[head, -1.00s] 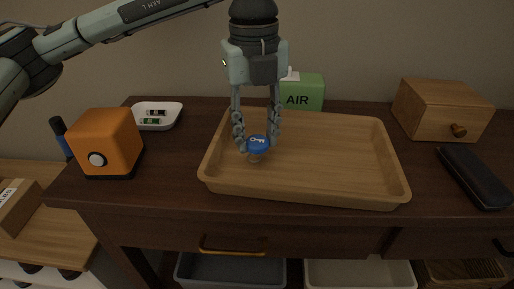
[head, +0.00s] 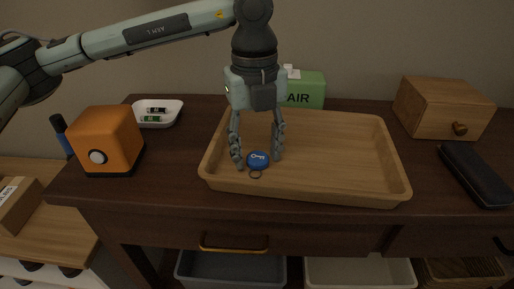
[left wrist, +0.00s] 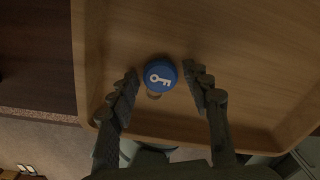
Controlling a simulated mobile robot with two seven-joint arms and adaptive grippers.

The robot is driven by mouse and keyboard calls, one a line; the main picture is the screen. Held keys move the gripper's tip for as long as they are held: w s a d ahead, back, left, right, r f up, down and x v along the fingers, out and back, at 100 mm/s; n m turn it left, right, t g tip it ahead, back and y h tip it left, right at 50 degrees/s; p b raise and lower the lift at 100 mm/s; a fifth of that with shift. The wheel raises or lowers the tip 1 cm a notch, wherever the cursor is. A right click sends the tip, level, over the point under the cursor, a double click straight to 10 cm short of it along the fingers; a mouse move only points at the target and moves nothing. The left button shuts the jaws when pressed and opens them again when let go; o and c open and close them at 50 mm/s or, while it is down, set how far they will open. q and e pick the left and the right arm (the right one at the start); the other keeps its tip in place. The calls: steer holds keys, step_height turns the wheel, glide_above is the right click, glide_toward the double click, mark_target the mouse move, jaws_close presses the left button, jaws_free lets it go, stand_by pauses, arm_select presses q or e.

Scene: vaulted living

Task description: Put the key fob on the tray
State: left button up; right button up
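The key fob is a round blue disc (head: 258,158) with a white key symbol and a small ring. It lies on the floor of the wooden tray (head: 335,160), in the tray's left part near the front. My left gripper (head: 257,161) points down with its fingers on either side of the fob. In the left wrist view, the fob (left wrist: 160,75) sits between the fingertips, with a gap on each side. The left gripper is open. My right gripper is in neither view.
An orange cube-shaped object (head: 107,141) and a white dish with batteries (head: 172,116) stand left of the tray. A green box (head: 309,91) is behind it. A wooden drawer box (head: 443,108) and a dark case (head: 474,175) are to the right.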

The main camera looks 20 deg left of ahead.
mark_target(256, 156)
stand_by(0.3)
arm_select(q)
step_height(256, 156, up, 12)
steer(key=shift+r, duration=0.15)
stand_by(0.4)
